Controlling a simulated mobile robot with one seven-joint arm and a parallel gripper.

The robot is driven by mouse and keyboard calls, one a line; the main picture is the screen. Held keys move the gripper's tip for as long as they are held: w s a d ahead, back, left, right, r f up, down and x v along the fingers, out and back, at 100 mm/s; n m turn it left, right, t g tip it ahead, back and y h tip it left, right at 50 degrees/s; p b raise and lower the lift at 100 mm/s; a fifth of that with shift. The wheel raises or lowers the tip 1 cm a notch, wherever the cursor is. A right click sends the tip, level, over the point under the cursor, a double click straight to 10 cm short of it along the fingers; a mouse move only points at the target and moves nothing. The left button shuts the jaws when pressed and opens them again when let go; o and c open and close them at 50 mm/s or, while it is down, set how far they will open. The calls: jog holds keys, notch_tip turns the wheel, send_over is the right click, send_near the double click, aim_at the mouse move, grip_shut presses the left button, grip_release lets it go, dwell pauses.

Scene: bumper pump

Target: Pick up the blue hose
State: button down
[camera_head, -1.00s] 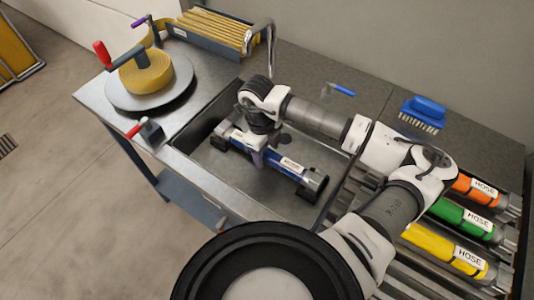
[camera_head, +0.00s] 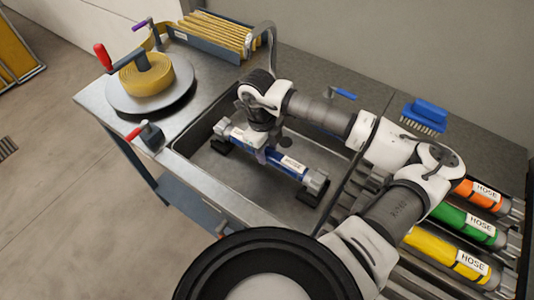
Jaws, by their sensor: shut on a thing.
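The blue hose (camera_head: 297,168) is a rolled bundle with a white label and grey metal couplings at both ends. It lies in or just above the sink basin (camera_head: 196,151), over two dark supports. My gripper (camera_head: 262,154) comes down over its middle-left part and is shut on it. The fingers are partly hidden by my wrist. The hose seems slightly above the supports, but I cannot tell clearly.
A reel with yellow hose (camera_head: 146,76) stands at the left. A faucet (camera_head: 270,42) rises behind the basin. A blue brush (camera_head: 425,115) lies at the right. Orange (camera_head: 470,190), green (camera_head: 466,223) and yellow (camera_head: 447,255) hoses lie in a rack at the right.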

aim_at(267, 150)
notch_tip(267, 150, up, 18)
jog(key=b, duration=0.3)
jog(key=shift+b, duration=0.35)
